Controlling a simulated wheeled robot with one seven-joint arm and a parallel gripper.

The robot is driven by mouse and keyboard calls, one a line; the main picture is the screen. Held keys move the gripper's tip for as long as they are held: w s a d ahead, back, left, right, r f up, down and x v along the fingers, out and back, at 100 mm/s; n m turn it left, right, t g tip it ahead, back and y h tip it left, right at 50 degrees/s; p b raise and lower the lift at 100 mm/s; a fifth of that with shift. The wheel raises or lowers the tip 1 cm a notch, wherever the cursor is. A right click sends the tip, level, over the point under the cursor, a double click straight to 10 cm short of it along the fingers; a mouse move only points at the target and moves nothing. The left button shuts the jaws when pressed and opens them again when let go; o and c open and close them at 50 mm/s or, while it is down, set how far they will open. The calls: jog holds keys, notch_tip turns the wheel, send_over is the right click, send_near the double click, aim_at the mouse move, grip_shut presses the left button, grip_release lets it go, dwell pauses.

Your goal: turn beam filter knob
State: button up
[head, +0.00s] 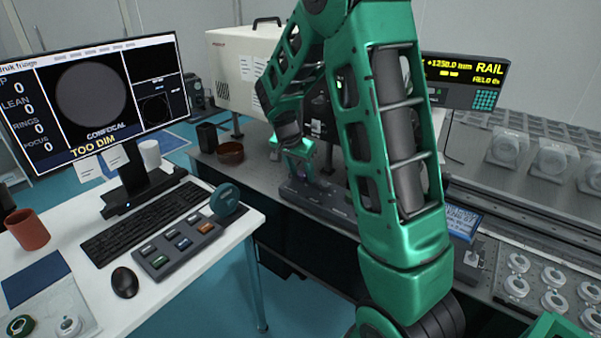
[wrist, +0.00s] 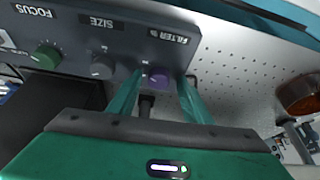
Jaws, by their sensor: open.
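The filter knob (wrist: 158,76) is a small purple knob on a dark control box (wrist: 120,52), under an upside-down FILTER label in the wrist view. My gripper (wrist: 160,88) is open, with its green fingers on either side of the purple knob. Whether the fingertips touch the knob or only stand just short of it, I cannot tell. In the head view my gripper (head: 299,160) points down at the control box (head: 322,203) on the optical table, and my arm hides part of the box. The monitor (head: 100,95) reads TOO DIM.
On the same box, a grey SIZE knob (wrist: 102,66) and a green FOCUS knob (wrist: 46,56) stand beside the filter knob. A brown bowl (head: 230,153) sits on the table near my gripper. A white desk (head: 215,250) stands at the left.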

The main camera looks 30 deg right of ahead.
jog(key=c, duration=1.1)
jog(key=shift+o, duration=0.2)
jog(key=shift+d, duration=0.1)
jog(key=shift+r+n, duration=0.1)
jog(key=shift+n, duration=0.3)
jog(key=n+t, duration=0.1)
jog(key=n, duration=0.1)
jog(key=n+t+y, duration=0.1)
jog(key=n, duration=0.2)
jog(key=shift+n, duration=0.3)
jog(key=n+y, duration=0.1)
jog(key=n, duration=0.1)
jog(key=n+y, duration=0.1)
jog(key=n, duration=0.2)
jog(key=shift+d+r+t, duration=0.1)
jog(key=shift+d+t, duration=0.05)
jog(key=shift+t, duration=0.25)
jog(key=shift+n+y, duration=0.3)
